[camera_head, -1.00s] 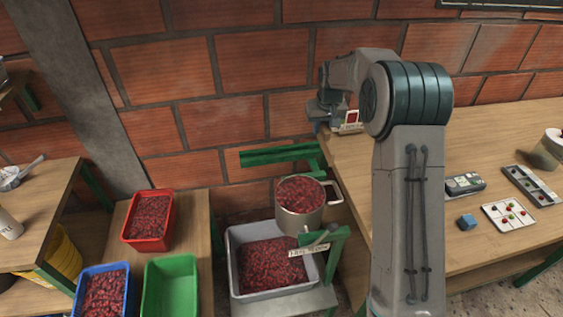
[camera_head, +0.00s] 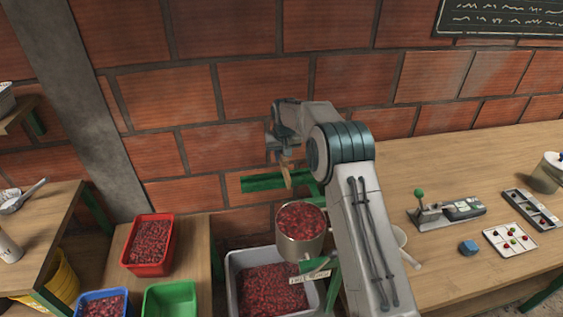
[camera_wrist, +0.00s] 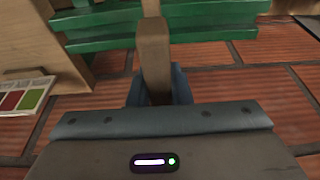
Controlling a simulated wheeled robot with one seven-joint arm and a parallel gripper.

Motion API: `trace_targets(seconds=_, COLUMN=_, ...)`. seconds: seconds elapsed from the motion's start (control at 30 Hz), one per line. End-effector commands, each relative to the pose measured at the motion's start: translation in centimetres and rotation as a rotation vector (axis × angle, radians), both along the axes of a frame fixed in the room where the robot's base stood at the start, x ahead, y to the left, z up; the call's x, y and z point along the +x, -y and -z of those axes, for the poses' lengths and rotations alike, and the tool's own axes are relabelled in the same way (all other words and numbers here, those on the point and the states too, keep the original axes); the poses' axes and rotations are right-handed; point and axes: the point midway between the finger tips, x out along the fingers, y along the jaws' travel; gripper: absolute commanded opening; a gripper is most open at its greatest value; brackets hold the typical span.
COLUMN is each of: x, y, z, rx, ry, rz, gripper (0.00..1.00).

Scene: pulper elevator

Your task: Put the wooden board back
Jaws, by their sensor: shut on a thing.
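The wooden board (camera_wrist: 154,50) is a narrow brown piece in the wrist view, running from between my fingers up over green bars (camera_wrist: 100,28). My gripper (camera_wrist: 158,90) is shut on its near end. In the head view my gripper (camera_head: 281,150) is against the brick wall side, with the board (camera_head: 286,174) hanging below it at the green rail (camera_head: 262,183). Whether the board touches the rail I cannot tell. The board's far end is cut off in the wrist view.
A pot of red cherries (camera_head: 301,225) stands just below, above a grey bin (camera_head: 232,285) of cherries. The worktable (camera_head: 440,165) lies right, with a small scale-like device (camera_head: 450,210). A red crate (camera_head: 130,262) stands left. A colour card (camera_wrist: 27,93) shows in the wrist view.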

Motion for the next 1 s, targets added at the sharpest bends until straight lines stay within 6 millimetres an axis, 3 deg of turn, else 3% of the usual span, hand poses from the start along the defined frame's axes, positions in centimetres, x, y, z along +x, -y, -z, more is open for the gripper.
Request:
trace_targets(seconds=0.37, x=0.0, y=-0.1, z=3.9, rx=-0.001, ry=-0.001, rz=0.0, gripper=0.0)
trace_targets(seconds=0.83, x=0.0, y=-0.1, z=4.9, rx=0.0, ry=0.001, rz=0.0, gripper=0.0)
trace_targets(seconds=0.87, x=0.0, y=-0.1, z=4.7, rx=0.0, ry=0.001, rz=0.0, gripper=0.26)
trace_targets(seconds=0.9, x=0.0, y=-0.1, z=4.7, rx=0.0, ry=0.001, rz=0.0, gripper=0.37)
trace_targets(seconds=1.0, x=0.0, y=-0.1, z=4.7, rx=0.0, ry=0.0, rz=0.0, gripper=0.4)
